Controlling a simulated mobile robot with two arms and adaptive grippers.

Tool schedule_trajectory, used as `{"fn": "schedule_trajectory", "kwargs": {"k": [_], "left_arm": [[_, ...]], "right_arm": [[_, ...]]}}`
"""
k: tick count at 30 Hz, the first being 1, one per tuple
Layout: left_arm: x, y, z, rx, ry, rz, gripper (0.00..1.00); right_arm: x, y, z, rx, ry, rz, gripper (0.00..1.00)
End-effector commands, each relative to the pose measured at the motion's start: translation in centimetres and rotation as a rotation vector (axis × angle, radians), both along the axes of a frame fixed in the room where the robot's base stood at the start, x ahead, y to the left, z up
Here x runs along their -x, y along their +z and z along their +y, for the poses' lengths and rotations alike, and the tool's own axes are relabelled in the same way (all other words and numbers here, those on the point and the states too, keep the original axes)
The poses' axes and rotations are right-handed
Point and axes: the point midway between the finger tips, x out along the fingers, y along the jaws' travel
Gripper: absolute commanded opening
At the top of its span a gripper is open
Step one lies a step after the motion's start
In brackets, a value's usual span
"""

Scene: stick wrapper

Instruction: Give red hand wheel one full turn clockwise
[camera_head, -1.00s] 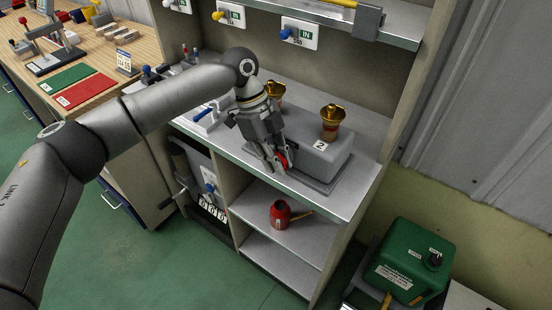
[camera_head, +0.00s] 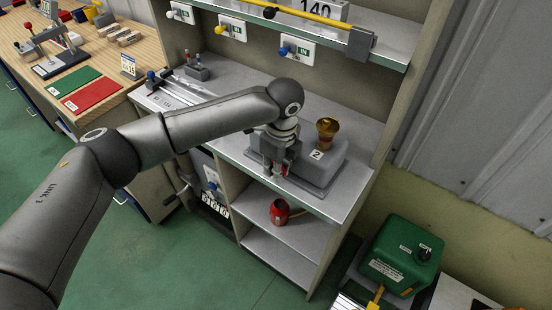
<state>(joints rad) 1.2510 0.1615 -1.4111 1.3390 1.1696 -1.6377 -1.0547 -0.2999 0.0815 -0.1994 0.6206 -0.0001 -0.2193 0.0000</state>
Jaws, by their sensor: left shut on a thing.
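The red hand wheel (camera_head: 286,169) is on the front of a grey box marked 2, on the cabinet's upper worktop. Only a small red part of it shows; the fingers hide most of it. My left gripper (camera_head: 276,172) points down at the front of the grey box (camera_head: 315,168) and is shut on the red hand wheel. A brass funnel-like cup (camera_head: 327,131) stands on top of the box. My right gripper is out of view.
A red can (camera_head: 280,211) stands on the shelf below. Blue, yellow and white knobs on plates (camera_head: 297,48) line the back wall. A green box (camera_head: 401,255) stands at lower right. The worktop left of the arm holds a metal slide device (camera_head: 165,95).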

Motion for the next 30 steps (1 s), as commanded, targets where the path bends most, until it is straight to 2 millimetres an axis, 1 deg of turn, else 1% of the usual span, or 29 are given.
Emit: {"fn": "schedule_trajectory", "kwargs": {"k": [1, 7, 24, 25, 27, 30], "left_arm": [[0.1, 0.4, -0.2, -0.021, -0.003, -0.016, 0.00], [0.0, 0.2, -0.1, -0.087, -0.002, -0.066, 0.00], [0.0, 0.0, -0.1, -0.118, 0.000, -0.087, 0.00], [0.0, 0.0, -0.1, -0.118, 0.000, -0.087, 0.15], [0.0, 0.0, -0.1, -0.118, 0.000, -0.087, 0.22], [0.0, 0.0, -0.1, -0.118, 0.000, -0.087, 0.22]], "right_arm": [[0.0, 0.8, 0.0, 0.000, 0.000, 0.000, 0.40], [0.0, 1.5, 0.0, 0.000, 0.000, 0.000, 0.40], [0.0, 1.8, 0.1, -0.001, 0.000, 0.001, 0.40], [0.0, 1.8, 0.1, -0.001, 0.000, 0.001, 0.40], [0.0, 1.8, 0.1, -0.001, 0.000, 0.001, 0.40], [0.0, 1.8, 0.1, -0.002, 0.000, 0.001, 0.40]]}}
